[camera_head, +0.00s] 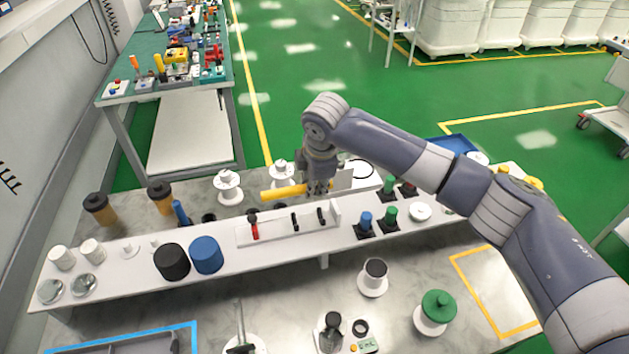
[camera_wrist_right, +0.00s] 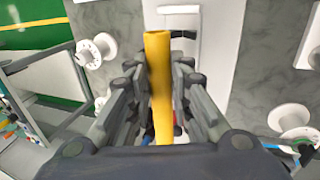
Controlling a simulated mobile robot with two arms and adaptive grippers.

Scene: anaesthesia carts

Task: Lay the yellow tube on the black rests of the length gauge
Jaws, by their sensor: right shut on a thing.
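The yellow tube (camera_head: 283,193) is held in my right gripper (camera_head: 318,187), above and behind the length gauge in the head view. It lies roughly level, and its free end sticks out to the left. In the wrist view the tube (camera_wrist_right: 161,85) runs between the two fingers, which are shut on it. The length gauge (camera_head: 275,234) is a white plate on the raised white shelf. It has two black rests (camera_head: 295,222), a red-and-black piece at its left and an upright white end plate at its right. The tube is apart from the rests. My left gripper is not in view.
Black (camera_head: 171,262) and blue (camera_head: 206,255) cylinders stand left of the gauge. Blue and green pegs (camera_head: 390,213) on black bases stand to its right. White spools (camera_head: 228,187) stand behind the shelf (camera_head: 130,278). A green-topped spool (camera_head: 436,310) stands in front.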

